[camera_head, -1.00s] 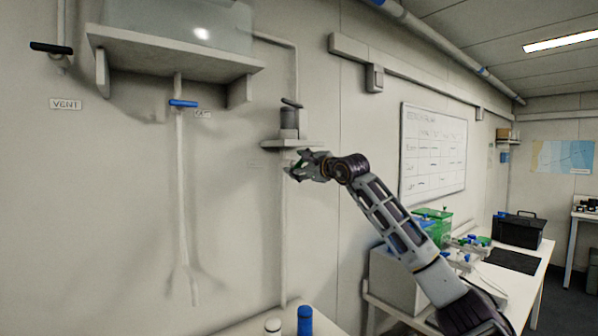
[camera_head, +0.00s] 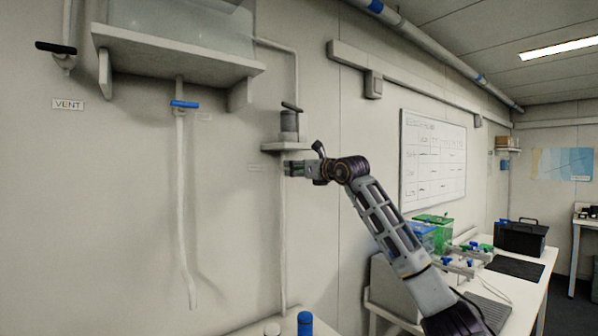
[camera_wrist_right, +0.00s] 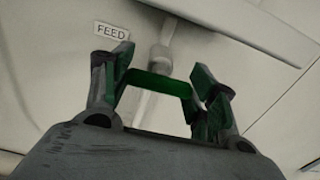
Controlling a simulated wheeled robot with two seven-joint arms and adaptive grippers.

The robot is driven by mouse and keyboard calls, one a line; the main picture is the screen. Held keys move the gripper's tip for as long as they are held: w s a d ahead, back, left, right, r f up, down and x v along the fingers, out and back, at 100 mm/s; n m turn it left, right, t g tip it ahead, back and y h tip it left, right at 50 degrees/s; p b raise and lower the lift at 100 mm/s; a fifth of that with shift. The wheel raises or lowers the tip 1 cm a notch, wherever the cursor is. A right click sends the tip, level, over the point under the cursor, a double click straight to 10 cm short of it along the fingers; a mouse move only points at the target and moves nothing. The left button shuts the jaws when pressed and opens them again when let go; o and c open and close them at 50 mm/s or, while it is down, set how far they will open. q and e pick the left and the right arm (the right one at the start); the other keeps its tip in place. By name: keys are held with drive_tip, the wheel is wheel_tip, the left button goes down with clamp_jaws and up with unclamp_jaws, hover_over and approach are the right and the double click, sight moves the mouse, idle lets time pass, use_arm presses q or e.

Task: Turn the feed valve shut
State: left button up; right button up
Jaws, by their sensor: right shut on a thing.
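The feed valve's green handle (camera_wrist_right: 157,84) shows in the right wrist view as a bar between my fingers, in front of a pale vertical pipe (camera_wrist_right: 160,55). A FEED label (camera_wrist_right: 112,31) is on the wall just left of it. My right gripper (camera_wrist_right: 160,72) is shut on this handle, one finger at each end. In the head view my right gripper (camera_head: 292,168) is at the wall pipe, just under a small shelf (camera_head: 285,146); the handle is mostly hidden there by the fingers. My left gripper is in neither view.
A grey cylinder (camera_head: 289,122) with a dark lever stands on the small shelf above my gripper. To the left are a blue-handled valve (camera_head: 184,104), a tank shelf (camera_head: 170,55) and a black VENT handle (camera_head: 55,48). A blue-capped bottle (camera_head: 305,322) is below. A cluttered bench is right.

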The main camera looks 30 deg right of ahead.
drive_tip(key=shift+f, duration=0.1)
idle(0.3)
drive_tip(key=o, duration=0.8)
drive_tip(key=shift+c, duration=0.2)
drive_tip(key=s, duration=1.2)
drive_tip(key=shift+d, duration=0.45)
